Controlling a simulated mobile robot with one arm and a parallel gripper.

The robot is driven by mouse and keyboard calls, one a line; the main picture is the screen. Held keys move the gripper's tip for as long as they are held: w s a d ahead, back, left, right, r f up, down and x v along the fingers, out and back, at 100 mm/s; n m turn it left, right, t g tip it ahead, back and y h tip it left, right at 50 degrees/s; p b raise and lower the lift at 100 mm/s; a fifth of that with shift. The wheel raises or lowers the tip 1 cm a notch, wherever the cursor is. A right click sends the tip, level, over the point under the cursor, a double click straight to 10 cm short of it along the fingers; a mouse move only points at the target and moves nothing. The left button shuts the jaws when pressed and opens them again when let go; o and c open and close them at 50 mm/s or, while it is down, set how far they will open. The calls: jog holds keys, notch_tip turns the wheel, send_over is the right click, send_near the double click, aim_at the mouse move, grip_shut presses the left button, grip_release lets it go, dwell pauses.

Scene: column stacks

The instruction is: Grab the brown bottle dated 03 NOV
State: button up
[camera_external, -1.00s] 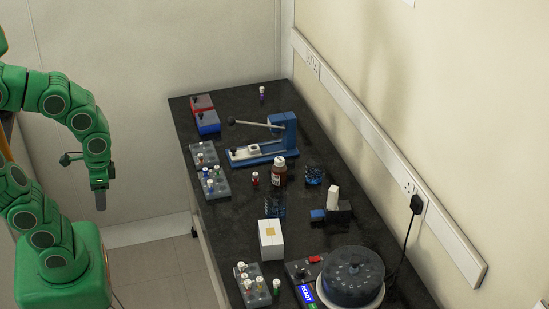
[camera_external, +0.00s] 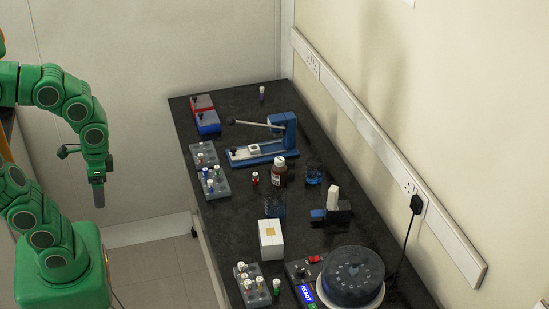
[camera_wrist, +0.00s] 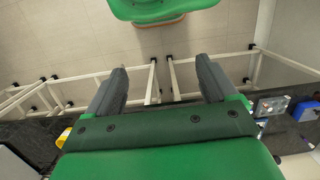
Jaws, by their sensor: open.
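A brown bottle (camera_external: 279,172) with a white cap stands upright near the middle of the dark bench in the external view. Its label is too small to read, so I cannot tell its date. My gripper (camera_external: 99,197) hangs pointing down, left of the bench and well apart from the bottle. In the wrist view my gripper (camera_wrist: 164,84) shows two dark fingers spread wide with nothing between them. The brown bottle is not discernible in the wrist view.
A small red vial (camera_external: 255,180) stands just left of the bottle. A blue press (camera_external: 262,153) is behind it, a blue-filled beaker (camera_external: 313,174) to its right. A white box (camera_external: 271,240) and round centrifuge (camera_external: 351,277) stand nearer. Vial racks (camera_external: 216,187) line the left edge.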

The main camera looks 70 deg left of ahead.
jog(key=w+t, duration=0.4)
jog(key=w, duration=1.3)
jog(key=r+n+t+y, duration=0.2)
jog(key=n+t+y, duration=0.35)
jog(key=t, duration=0.45)
send_over(274, 170)
jog(key=s+d, duration=0.2)
jog(key=s, duration=0.2)
jog(key=shift+m, duration=0.45)
notch_tip(274, 170, down, 27)
jog(key=shift+s+r, duration=0.1)
jog(key=shift+r, duration=0.1)
jog(key=shift+x, duration=1)
jog(key=shift+r+x, duration=0.1)
jog(key=shift+x, duration=1.35)
jog(key=shift+r+x, duration=0.15)
jog(key=shift+x, duration=1.3)
jog(key=shift+a, duration=0.15)
